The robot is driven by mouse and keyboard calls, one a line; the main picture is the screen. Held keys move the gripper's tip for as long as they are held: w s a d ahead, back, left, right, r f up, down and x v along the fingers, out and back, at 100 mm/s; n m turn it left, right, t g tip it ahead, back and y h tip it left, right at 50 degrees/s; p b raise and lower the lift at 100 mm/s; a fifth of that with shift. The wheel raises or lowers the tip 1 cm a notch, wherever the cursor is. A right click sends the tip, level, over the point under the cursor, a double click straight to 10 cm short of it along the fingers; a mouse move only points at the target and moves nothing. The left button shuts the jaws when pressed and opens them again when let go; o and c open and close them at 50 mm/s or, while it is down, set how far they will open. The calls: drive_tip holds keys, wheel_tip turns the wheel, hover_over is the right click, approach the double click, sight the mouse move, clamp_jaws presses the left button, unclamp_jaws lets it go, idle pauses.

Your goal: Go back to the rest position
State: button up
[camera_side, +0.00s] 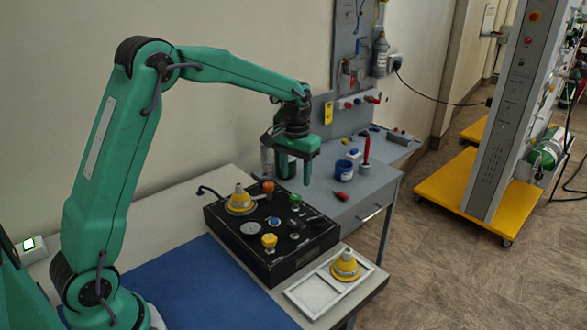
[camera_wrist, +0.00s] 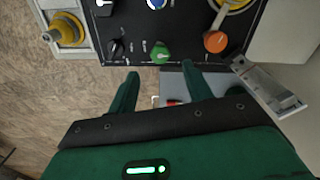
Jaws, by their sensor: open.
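My green gripper (camera_side: 294,178) hangs fingers down above the back edge of the black control panel (camera_side: 312,250). In the wrist view my gripper (camera_wrist: 160,72) has its two fingers apart, with nothing between them. The green knob (camera_wrist: 162,52) lies just past the fingertips in that view, and the orange knob (camera_wrist: 214,42) is to its right. In the side view the green knob (camera_side: 295,199) is below the fingers and the orange knob (camera_side: 268,186) is to their left. The fingers appear apart from both knobs.
A yellow cone (camera_side: 239,200) and a yellow knob (camera_side: 269,241) stand on the panel. A white tray (camera_side: 306,297) holds another yellow cone (camera_side: 344,265). Behind are a blue cup (camera_side: 344,171) and a red-handled tool (camera_side: 367,148). A blue mat (camera_side: 215,285) lies clear.

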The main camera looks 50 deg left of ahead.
drive_tip(key=shift+r, duration=0.85)
drive_tip(key=shift+s+r, duration=0.1)
drive_tip(key=s+d+r+m+t, duration=0.1)
drive_tip(key=s+d+r+t, duration=0.1)
drive_tip(key=s+r, duration=0.4)
drive_tip(key=s+d+r+t, duration=0.1)
drive_tip(key=s+d+r, duration=0.15)
drive_tip(key=s, duration=0.55)
drive_tip(key=s+d+m+t, duration=0.1)
drive_tip(key=s+t, duration=0.1)
drive_tip(key=s, duration=1.1)
drive_tip(key=shift+d+f+m+t, duration=0.3)
drive_tip(key=shift+f+m, duration=0.1)
